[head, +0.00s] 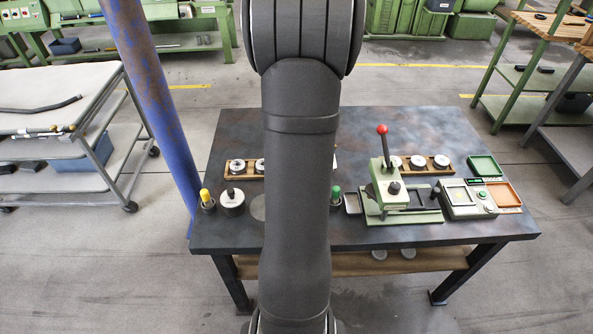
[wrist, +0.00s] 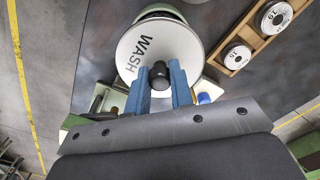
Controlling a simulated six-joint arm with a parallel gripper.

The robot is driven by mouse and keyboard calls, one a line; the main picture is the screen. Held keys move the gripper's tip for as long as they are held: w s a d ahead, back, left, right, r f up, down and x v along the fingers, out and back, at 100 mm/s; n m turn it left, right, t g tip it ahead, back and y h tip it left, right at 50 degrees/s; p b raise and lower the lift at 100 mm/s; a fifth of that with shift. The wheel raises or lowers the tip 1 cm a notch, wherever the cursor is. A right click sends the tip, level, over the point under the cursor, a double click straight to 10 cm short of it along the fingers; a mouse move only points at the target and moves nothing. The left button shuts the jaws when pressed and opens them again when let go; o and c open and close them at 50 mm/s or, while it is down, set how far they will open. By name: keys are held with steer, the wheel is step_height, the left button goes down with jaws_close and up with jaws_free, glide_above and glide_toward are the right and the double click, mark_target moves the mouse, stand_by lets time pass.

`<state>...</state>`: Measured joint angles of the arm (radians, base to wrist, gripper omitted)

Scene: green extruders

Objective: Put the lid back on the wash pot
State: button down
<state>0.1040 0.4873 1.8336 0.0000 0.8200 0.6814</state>
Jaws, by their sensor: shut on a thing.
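The wash pot's lid (wrist: 135,50) is a white disc marked WASH with a black knob (wrist: 160,77), seen in the wrist view. My gripper (wrist: 161,76) has its two blue fingers on either side of the knob, shut on it. A green rim with a dark band, which looks like the wash pot (wrist: 165,10), shows past the lid's far edge. The lid hides most of it, so I cannot tell whether they touch. In the head view my arm hides the gripper, the lid and this pot.
In the wrist view a wooden rack (wrist: 254,40) with round metal weights lies to the right, and a blue-capped item (wrist: 204,98) is close by the right finger. In the head view a lidded pot (head: 232,203), a yellow-topped holder (head: 206,200) and a red-knobbed press (head: 388,185) stand on the dark table (head: 300,240).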

steer(key=shift+f, duration=2.95)
steer(key=shift+f, duration=0.2)
steer(key=c, duration=0.7)
jaws_free()
steer(key=shift+r, duration=0.1)
steer(key=shift+r, duration=3.45)
jaws_close()
